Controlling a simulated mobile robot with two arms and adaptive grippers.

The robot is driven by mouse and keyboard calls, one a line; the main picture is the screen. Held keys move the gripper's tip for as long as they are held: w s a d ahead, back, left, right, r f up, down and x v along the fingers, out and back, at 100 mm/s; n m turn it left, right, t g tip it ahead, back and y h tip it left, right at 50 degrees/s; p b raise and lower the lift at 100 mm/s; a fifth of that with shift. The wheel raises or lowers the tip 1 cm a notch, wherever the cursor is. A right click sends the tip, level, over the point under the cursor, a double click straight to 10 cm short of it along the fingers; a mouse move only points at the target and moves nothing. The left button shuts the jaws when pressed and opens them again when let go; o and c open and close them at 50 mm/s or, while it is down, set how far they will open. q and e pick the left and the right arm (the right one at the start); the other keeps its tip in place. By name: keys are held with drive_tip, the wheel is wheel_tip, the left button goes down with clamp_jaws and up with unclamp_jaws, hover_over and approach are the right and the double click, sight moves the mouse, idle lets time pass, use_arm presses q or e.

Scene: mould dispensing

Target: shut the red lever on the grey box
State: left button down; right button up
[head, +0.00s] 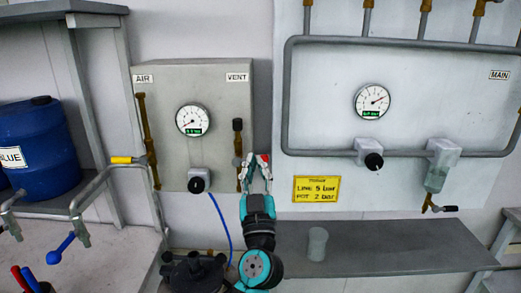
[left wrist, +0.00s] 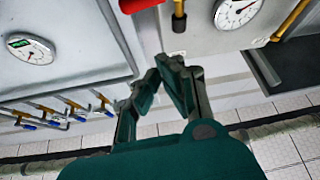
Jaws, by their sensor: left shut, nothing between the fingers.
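The grey box (head: 217,80) with AIR and VENT labels hangs on the wall, with a round gauge on its front. The red lever (head: 264,157) shows beside the VENT pipe, partly hidden by my fingers. In the left wrist view the red lever (left wrist: 135,4) is cut off by the top edge and sticks out sideways by the dark pipe end. My left gripper (head: 257,164) is below the VENT side. In the left wrist view its fingers (left wrist: 160,68) are shut and empty, apart from the lever in the picture. My right gripper is in neither view.
A black knob (head: 197,181) with a blue hose is under the box. A grey shelf (head: 400,245) with a clear cup (head: 317,243) lies right of my arm. The MAIN panel (head: 450,90) is at the right.

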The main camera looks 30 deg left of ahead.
use_arm(q)
drive_tip(key=p+x, duration=0.4)
drive_tip(key=x, duration=0.2)
drive_tip(key=f, duration=0.1)
drive_tip(key=w+f, duration=0.1)
drive_tip(key=f, duration=0.1)
drive_tip(key=shift+w+a+f+b, duration=0.15)
drive_tip(key=shift+w+f+b, duration=0.15)
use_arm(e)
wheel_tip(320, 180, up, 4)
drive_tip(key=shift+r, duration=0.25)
use_arm(q)
drive_tip(key=m+b, duration=0.1)
drive_tip(key=f+m+t+h+b, duration=0.1)
drive_tip(key=b, duration=0.1)
drive_tip(key=f+m+h+b, duration=0.1)
drive_tip(key=b, duration=0.1)
drive_tip(key=shift+w+d+m+t, duration=0.15)
drive_tip(key=shift+d+m+t, duration=0.15)
drive_tip(key=shift+m, duration=0.1)
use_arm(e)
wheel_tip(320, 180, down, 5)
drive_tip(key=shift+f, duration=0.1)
